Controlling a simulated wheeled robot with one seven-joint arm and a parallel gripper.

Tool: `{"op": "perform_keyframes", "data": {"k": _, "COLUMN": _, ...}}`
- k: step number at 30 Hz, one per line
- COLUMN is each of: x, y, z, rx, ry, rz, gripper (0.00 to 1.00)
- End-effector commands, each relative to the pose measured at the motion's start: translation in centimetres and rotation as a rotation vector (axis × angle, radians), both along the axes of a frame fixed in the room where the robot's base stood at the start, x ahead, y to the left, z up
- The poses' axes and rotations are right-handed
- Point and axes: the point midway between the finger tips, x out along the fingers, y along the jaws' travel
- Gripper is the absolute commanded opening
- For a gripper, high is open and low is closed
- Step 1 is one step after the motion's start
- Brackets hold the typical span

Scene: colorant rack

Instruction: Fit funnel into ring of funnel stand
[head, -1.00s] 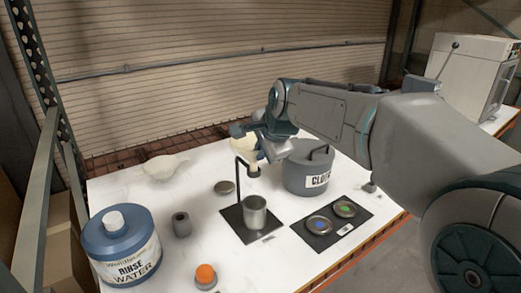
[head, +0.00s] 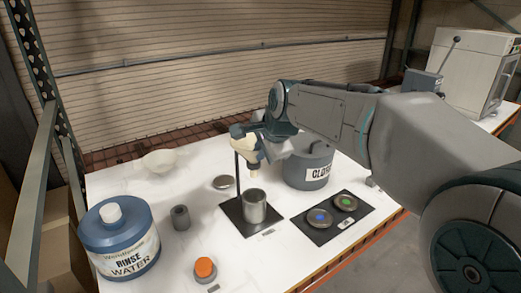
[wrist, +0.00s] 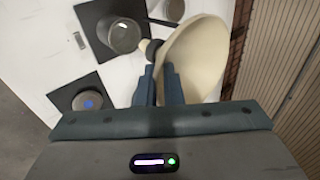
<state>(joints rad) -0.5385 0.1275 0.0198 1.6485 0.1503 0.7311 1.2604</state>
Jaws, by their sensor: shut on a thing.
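My gripper (wrist: 160,88) is shut on the cream funnel (wrist: 198,60), with the fingers at its side in the wrist view. In the head view the funnel (head: 248,146) is up beside the top of the stand's post, partly hidden by my gripper (head: 254,132). The funnel stand has a thin dark post (head: 238,180) and a black base (head: 233,210). A metal cup (head: 255,206) stands on the base below the funnel. The ring is mostly hidden behind funnel and gripper; I cannot tell whether the spout is inside it.
A grey lidded pot (head: 308,170) stands close to the right. A black mat (head: 325,229) with two round dishes lies in front of it. A rinse water jug (head: 118,240), a grey cup (head: 180,217), an orange-topped item (head: 205,268) and a pale bowl (head: 160,162) stand left and in front.

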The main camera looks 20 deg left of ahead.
Motion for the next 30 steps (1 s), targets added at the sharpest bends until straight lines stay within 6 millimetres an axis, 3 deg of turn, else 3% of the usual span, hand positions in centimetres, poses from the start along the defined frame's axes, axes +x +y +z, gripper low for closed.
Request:
{"op": "perform_keyframes", "data": {"k": 10, "x": 0.0, "y": 0.0, "z": -0.5, "rx": 0.0, "ry": 0.0, "rz": 0.0, "gripper": 0.0}}
{"op": "perform_keyframes", "data": {"k": 13, "x": 0.0, "y": 0.0, "z": -0.5, "rx": 0.0, "ry": 0.0, "rz": 0.0, "gripper": 0.32}}
{"op": "perform_keyframes", "data": {"k": 23, "x": -0.1, "y": -0.1, "z": -0.3, "rx": 0.001, "ry": -0.001, "rz": 0.0, "gripper": 0.32}}
{"op": "perform_keyframes", "data": {"k": 30, "x": -1.6, "y": -1.5, "z": 2.6, "rx": 0.003, "ry": -0.005, "rz": -0.001, "gripper": 0.32}}
